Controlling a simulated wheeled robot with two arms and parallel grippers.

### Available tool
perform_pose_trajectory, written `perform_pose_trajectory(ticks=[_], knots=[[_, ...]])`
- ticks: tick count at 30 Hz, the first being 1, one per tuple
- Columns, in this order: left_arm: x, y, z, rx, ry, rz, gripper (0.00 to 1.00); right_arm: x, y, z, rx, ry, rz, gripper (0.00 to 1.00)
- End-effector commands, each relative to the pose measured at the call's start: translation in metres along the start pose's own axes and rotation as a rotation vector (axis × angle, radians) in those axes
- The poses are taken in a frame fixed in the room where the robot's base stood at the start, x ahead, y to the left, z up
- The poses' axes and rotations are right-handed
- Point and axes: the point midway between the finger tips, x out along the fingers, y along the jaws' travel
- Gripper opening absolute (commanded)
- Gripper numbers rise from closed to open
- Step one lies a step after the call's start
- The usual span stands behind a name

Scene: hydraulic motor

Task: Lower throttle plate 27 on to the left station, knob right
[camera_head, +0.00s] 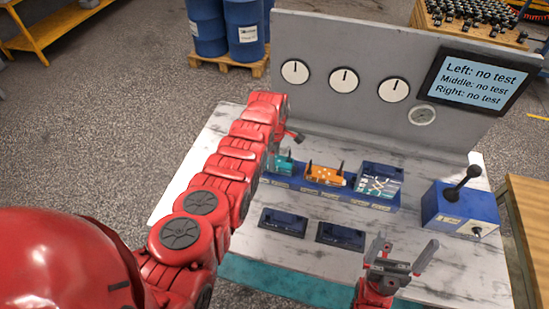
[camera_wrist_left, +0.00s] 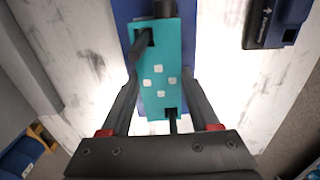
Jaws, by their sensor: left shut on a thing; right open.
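The teal throttle plate (camera_wrist_left: 160,75) has several pale squares, dark posts near both ends and a dark knob at its upper end in the left wrist view. My left gripper (camera_wrist_left: 158,92) is shut on it across its width. In the head view the plate (camera_head: 285,164) shows at the left end of the blue station block (camera_head: 330,193), partly hidden by my left arm. The block lies below it in the wrist view; I cannot tell whether they touch. No number is readable. My right gripper (camera_head: 402,252) is open and empty at the table's front.
An orange plate (camera_head: 325,175) sits mid-block, and a plate with pale lines (camera_head: 379,182) at the right. Two dark blue holders (camera_head: 284,222) (camera_head: 341,236) lie in front. A blue lever box (camera_head: 461,207) stands right. The screen (camera_head: 478,82) reads "no test" for all stations.

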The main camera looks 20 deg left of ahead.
Motion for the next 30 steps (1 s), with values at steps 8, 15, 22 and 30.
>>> perform_pose_trajectory(ticks=[8,15,22,30], knots=[[-0.001,0.001,0.0,0.0,0.0,0.002,0.0,0.0,0.0,0.0,0.0,0.0,0.0,0.97],[0.002,0.001,0.0,0.0,0.0,0.001,0.0,-0.002,0.0,0.0,0.0,0.0,0.0,0.97],[0.005,0.001,0.0,0.001,0.0,0.001,0.0,-0.005,0.0,0.001,0.0,0.0,0.0,0.97],[0.009,0.001,0.0,0.001,0.0,0.002,0.0,-0.009,0.0,0.002,0.0,0.0,0.0,0.97]])
